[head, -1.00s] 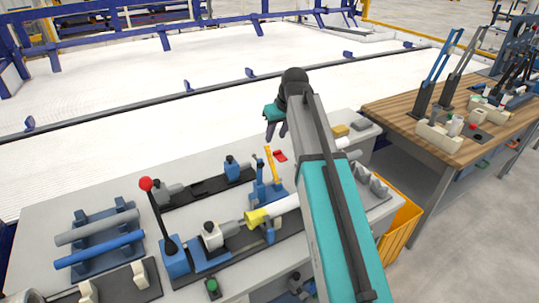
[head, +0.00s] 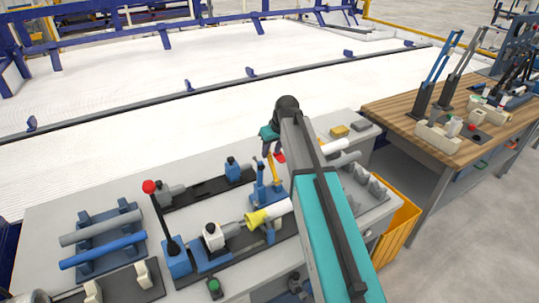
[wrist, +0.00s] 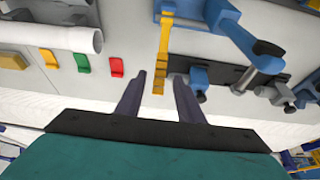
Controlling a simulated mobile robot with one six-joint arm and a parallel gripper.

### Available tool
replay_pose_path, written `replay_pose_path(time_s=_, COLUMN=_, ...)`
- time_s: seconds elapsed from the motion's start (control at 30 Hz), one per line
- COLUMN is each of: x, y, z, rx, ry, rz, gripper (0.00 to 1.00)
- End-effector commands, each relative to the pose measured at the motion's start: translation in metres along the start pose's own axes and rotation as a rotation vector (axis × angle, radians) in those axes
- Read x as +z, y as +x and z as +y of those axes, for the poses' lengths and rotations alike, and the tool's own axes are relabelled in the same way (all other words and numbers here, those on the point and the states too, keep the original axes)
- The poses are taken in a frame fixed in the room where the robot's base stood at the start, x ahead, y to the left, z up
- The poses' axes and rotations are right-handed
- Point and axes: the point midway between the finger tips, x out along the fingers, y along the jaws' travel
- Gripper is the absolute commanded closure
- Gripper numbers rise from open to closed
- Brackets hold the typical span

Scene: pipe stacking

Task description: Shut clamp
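The clamp (head: 262,193) is blue with a raised yellow handle (head: 272,172). It stands on the grey bench beside a white pipe with a yellow cone-shaped end (head: 258,217). In the wrist view the yellow handle (wrist: 164,45) points toward my gripper (wrist: 157,82), and the blue clamp body (wrist: 212,28) lies to its right. My gripper's two dark fingers are apart, with the handle's end between or just beyond their tips; I cannot tell if they touch it. In the head view my gripper (head: 271,150) is just above the handle, partly hidden by my arm.
A red-knobbed lever (head: 149,187) stands left of the clamp. A rack with grey and blue pipes (head: 103,240) is further left. Small red (wrist: 116,67) and green (wrist: 82,62) pieces lie near the handle. A wooden table (head: 410,110) stands at right.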

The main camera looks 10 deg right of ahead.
Motion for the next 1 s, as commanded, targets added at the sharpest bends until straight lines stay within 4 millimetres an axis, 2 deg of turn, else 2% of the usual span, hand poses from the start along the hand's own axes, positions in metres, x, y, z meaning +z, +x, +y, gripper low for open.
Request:
replay_pose_path(time_s=0.4, x=-0.001, y=0.038, z=0.0, rx=0.0, ry=0.0, rz=-0.001, gripper=0.66)
replay_pose_path(time_s=0.87, x=0.0, y=0.045, z=0.0, rx=0.0, ry=0.0, rz=0.0, gripper=0.66)
replay_pose_path(time_s=1.0, x=0.0, y=0.045, z=0.0, rx=0.0, ry=0.0, rz=0.0, gripper=0.86)
